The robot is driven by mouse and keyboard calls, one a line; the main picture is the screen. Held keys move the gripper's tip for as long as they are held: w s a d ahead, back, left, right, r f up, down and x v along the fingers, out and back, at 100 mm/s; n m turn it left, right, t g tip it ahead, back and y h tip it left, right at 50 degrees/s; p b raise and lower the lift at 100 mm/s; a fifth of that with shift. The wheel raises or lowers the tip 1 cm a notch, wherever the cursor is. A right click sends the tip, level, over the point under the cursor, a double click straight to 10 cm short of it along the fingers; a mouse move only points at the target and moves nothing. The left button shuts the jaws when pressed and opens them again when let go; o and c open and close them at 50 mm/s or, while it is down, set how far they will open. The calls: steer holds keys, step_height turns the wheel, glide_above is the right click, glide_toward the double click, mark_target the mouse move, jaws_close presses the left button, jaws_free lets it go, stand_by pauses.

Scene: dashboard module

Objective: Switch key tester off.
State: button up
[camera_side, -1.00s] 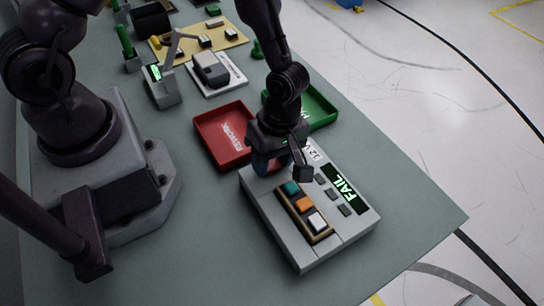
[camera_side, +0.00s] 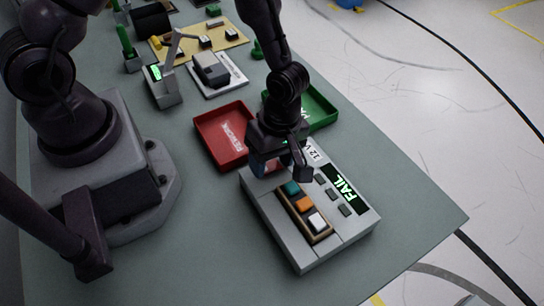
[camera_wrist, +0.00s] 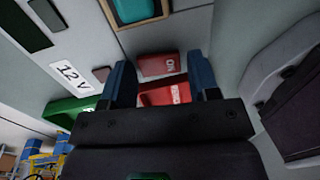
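The key tester (camera_side: 280,232) is a grey box at the table's front, with a lit FAIL display (camera_side: 344,189) and teal, orange and white keys (camera_side: 304,204). My gripper (camera_side: 268,165) is over its far left end. In the wrist view, my gripper's blue fingers (camera_wrist: 161,88) are apart with nothing clamped between them. A red switch with white lettering (camera_wrist: 157,65) lies just beyond the gap between the fingertips; its tilt is hard to tell. The teal key (camera_wrist: 136,10) shows at the top of that view. In the side view the gripper mostly hides the switch.
A red tray (camera_side: 211,123) lies beside the tester, and a green tray (camera_side: 324,111) stands behind my gripper. A white fixture (camera_side: 230,82) and a small device with a green screen (camera_side: 165,94) stand farther back. The table's front left is clear.

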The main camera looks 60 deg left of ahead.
mark_target(281, 165)
step_height(281, 165, up, 13)
steer(key=w, duration=0.2)
stand_by(0.3)
steer(key=shift+f, duration=0.1)
